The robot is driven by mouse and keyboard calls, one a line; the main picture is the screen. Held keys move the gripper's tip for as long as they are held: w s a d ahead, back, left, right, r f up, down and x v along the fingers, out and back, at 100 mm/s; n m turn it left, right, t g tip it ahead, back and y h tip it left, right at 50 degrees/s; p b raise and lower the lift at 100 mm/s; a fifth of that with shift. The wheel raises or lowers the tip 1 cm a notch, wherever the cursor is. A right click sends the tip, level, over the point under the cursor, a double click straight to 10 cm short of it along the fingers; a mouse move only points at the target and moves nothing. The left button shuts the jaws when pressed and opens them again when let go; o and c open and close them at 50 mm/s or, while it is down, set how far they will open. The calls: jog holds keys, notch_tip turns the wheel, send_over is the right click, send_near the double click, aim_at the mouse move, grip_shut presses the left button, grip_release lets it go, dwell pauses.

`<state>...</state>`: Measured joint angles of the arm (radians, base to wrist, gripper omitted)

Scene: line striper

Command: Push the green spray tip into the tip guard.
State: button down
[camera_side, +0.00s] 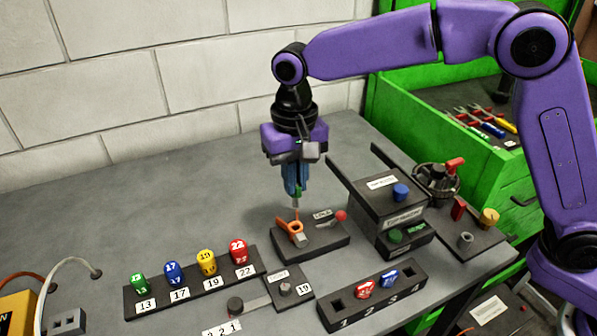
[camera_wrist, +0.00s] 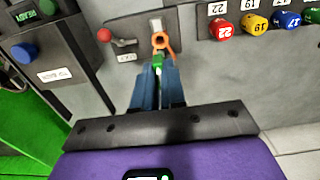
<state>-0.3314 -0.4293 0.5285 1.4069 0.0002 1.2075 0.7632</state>
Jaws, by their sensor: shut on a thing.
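My gripper (camera_side: 295,190) points straight down with its blue fingers shut on a small green spray tip (camera_side: 297,196). In the wrist view the green tip (camera_wrist: 158,62) shows between the fingertips (camera_wrist: 158,72). The orange tip guard (camera_side: 292,229) sits on a dark block with a red-knobbed lever. The tip is just above the guard in the side view, with a gap between them. In the wrist view the tip's far end overlaps the near edge of the guard (camera_wrist: 162,42), so contact cannot be told there.
A rack (camera_side: 200,284) of numbered tips, green, blue, yellow and red, stands at the front left. A slotted tray (camera_side: 372,306) holds a red and a blue tip. A dark box (camera_side: 391,208) with a blue knob stands right of the guard. Bare bench lies left of my gripper.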

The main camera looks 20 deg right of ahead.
aim_at(295, 206)
jog(key=shift+f, duration=2.1)
jog(key=shift+f, duration=2.1)
dwell(0.7)
jog(key=c, duration=0.8)
grip_release()
jog(key=shift+r, duration=3.5)
